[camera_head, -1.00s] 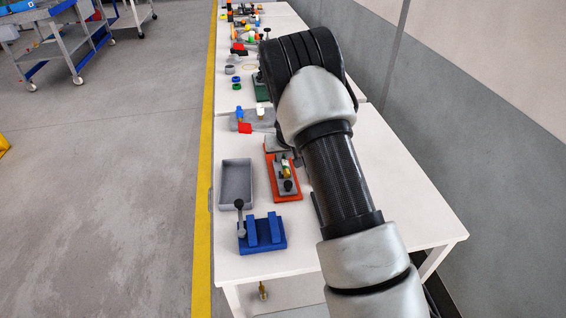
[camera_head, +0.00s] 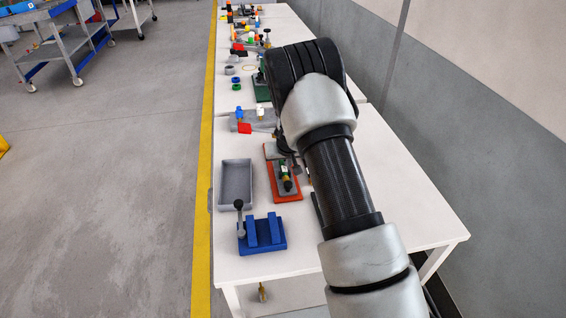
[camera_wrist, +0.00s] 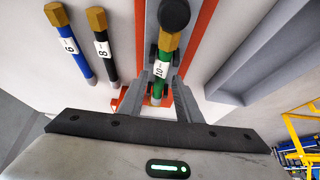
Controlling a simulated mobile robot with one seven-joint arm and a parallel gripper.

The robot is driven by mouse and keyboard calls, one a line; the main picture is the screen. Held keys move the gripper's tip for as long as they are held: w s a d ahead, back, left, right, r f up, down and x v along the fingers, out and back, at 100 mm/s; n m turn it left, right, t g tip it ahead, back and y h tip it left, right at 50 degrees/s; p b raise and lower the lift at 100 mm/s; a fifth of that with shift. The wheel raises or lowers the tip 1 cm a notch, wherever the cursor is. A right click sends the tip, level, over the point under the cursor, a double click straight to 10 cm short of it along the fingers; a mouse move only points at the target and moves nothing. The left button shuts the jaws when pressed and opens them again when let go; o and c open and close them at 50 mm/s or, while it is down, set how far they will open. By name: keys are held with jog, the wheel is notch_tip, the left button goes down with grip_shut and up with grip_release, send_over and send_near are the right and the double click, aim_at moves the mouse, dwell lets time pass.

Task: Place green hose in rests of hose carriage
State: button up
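The green hose (camera_wrist: 157,90), labelled 10 with a gold hex end (camera_wrist: 168,41), lies lengthwise over the orange-red and grey hose carriage (camera_wrist: 204,24). It also shows in the head view (camera_head: 284,171) on the orange carriage (camera_head: 287,197). A black round knob (camera_wrist: 174,12) is beside the gold end. My gripper (camera_wrist: 162,78) has one finger on each side of the hose, with a gap visible at the right finger; it looks open. How deep the hose sits in the rests cannot be told. My arm hides most of the gripper in the head view.
A blue hose (camera_wrist: 70,45) labelled 6 and a black hose (camera_wrist: 103,48) labelled 8 lie left of the carriage in the wrist view. A grey tray (camera_head: 236,184) and a blue fixture (camera_head: 262,234) stand near the carriage. The table's front right is clear.

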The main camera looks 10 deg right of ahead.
jog(key=s+a+r+y, duration=0.1)
jog(key=s+r, duration=0.6)
jog(key=r, duration=0.3)
jog(key=s+a+r+p, duration=0.1)
jog(key=s+r, duration=0.6)
jog(key=r, duration=0.3)
jog(key=s+a+r+y, duration=0.1)
jog(key=s+a+r, duration=0.1)
jog(key=s+r, duration=0.65)
jog(key=s+d+r+h, duration=0.1)
jog(key=s+d+r, duration=0.1)
jog(key=s, duration=0.7)
jog(key=s+d+r+h, duration=0.1)
jog(key=s+r, duration=0.3)
jog(key=s, duration=0.6)
jog(key=shift+s+d+r, duration=0.2)
jog(key=shift+s+d, duration=0.05)
jog(key=shift+d, duration=0.25)
